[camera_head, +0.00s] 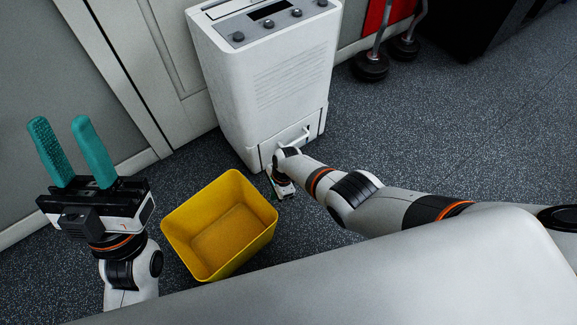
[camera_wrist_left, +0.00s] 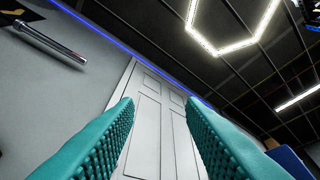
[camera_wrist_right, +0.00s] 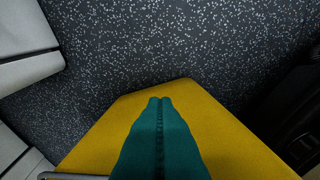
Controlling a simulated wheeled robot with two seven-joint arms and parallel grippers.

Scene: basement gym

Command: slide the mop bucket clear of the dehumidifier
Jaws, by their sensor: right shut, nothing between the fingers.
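The yellow mop bucket (camera_head: 207,204) stands upright and empty on the floor, in front of the white dehumidifier (camera_head: 275,80). A narrow strip of floor shows between them in the head view. My right gripper (camera_head: 281,186) is low beside the bucket's right side, near the dehumidifier's base. In the right wrist view its teal fingers (camera_wrist_right: 160,103) are shut and empty against the bucket's yellow surface (camera_wrist_right: 225,130); contact is unclear. My left gripper (camera_head: 72,150) is raised left of the bucket, open and empty, fingers upward. It also shows in the left wrist view (camera_wrist_left: 160,112).
A white door (camera_head: 170,50) and wall are behind and left of the dehumidifier. Metal stands with dark round weights (camera_head: 370,66) are at the back right. The speckled floor (camera_head: 440,130) on the right is open beyond my right arm.

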